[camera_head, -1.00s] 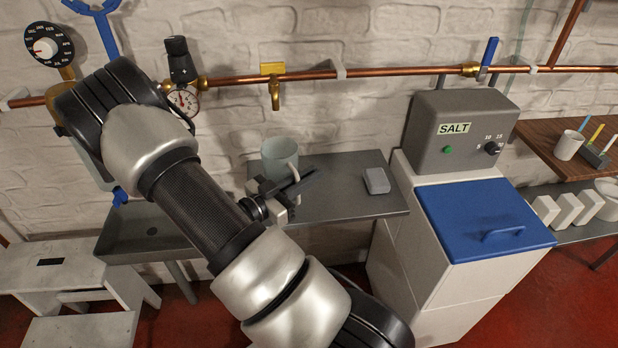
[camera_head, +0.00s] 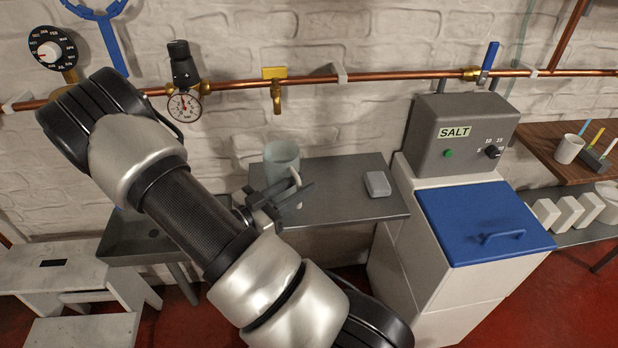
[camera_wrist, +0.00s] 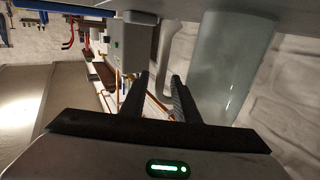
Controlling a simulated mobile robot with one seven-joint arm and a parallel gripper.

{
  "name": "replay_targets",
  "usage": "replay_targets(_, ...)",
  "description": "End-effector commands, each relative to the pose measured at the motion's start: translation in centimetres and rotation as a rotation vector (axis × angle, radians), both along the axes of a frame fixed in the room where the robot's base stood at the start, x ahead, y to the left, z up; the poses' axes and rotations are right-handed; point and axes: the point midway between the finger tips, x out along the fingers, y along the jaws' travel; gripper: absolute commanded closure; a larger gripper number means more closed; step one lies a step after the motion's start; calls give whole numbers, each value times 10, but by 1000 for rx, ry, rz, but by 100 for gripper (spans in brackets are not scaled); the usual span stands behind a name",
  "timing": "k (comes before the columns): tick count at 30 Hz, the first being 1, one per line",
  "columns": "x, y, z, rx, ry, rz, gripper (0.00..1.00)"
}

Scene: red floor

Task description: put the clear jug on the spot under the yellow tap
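The clear jug (camera_head: 281,157), pale grey-green and see-through with a light handle, stands upright on the grey shelf (camera_head: 345,200), near its left end. The yellow tap (camera_head: 276,92) hangs from the copper pipe, above the jug and slightly left in the head view; the spot under it cannot be made out. My gripper (camera_head: 306,185) is in front of the jug, at its handle side. In the wrist view the jug (camera_wrist: 232,60) fills the upper right, and its handle (camera_wrist: 170,50) reaches down between the tips of my two open fingers (camera_wrist: 160,85). Contact cannot be seen.
A small grey block (camera_head: 377,184) lies on the shelf to the right. The salt machine (camera_head: 463,135) with its blue lid stands right of the shelf, and a grey sink (camera_head: 140,240) left. The copper pipe (camera_head: 310,79) runs along the brick wall. The shelf's middle is clear.

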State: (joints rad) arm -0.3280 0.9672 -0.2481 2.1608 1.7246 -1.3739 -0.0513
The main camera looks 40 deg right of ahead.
Motion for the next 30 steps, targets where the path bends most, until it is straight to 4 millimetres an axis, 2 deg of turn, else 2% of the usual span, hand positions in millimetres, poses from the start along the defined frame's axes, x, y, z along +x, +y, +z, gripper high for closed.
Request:
replay_targets(3, 0, 28, 2, 1, 0, 5, 72)
replay_targets(9, -2, 65, 1, 0, 1, 3, 72)
replay_targets(14, -2, 79, 1, 4, -1, 2, 72)
replay_targets(16, 5, 82, 1, 37, -15, 21, 72)
replay_targets(17, 11, 82, 0, 67, -25, 36, 72)
replay_targets(20, 48, 88, 2, 231, -83, 142, 72)
replay_targets(23, 102, 109, 16, 462, -152, 327, 72)
replay_targets(24, 122, 123, 28, 555, -173, 418, 72)
replay_targets(26, 147, 148, 49, 680, -189, 560, 72)
replay_targets(27, 159, 166, 67, 753, -189, 656, 72)
replay_targets(30, 168, 211, 116, 894, -153, 900, 72)
